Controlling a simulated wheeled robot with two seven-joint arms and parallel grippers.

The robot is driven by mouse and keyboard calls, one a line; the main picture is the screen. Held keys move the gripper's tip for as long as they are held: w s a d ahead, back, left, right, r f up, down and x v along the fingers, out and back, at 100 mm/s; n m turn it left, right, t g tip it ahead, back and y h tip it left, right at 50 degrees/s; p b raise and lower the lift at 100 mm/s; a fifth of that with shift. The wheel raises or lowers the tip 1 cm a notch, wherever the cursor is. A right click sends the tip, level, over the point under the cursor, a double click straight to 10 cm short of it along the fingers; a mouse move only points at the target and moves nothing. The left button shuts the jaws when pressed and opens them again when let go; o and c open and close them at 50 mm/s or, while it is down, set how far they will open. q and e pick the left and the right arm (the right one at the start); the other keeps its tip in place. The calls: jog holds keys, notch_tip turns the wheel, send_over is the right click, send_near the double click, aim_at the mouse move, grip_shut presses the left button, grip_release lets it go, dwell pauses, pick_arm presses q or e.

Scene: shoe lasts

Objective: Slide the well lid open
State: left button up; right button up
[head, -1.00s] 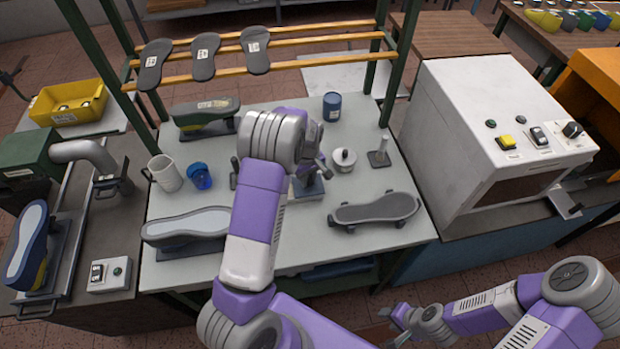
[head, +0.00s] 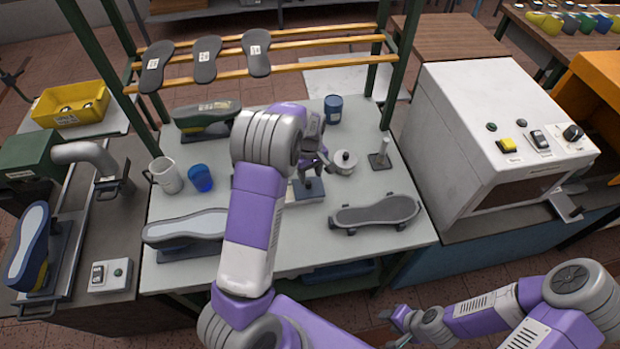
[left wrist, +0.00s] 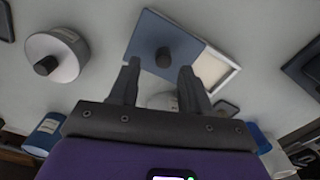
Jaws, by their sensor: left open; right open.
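The well lid (left wrist: 163,38) is a flat blue-grey plate with a dark round knob (left wrist: 163,57). It covers part of the white-rimmed well (left wrist: 236,70); a cream-coloured part shows beside it on the right in the left wrist view. In the head view the lid (head: 314,192) lies mid-table, partly hidden by my left arm. My left gripper (left wrist: 160,78) is open, its fingertips either side of and just short of the knob in the wrist view; I see no contact. It is above the lid in the head view (head: 314,166). My right gripper (head: 394,318) is away from the table, low right.
A round white pot with a dark knob (head: 345,162) stands close right of my left gripper. A blue can (head: 333,108), a post on a base (head: 380,155) and a grey sole-shaped plate (head: 375,212) are nearby. Cups (head: 201,178) stand left.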

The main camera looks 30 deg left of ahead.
aim_at(310, 182)
pick_arm(q)
jog(key=shift+r, duration=1.9)
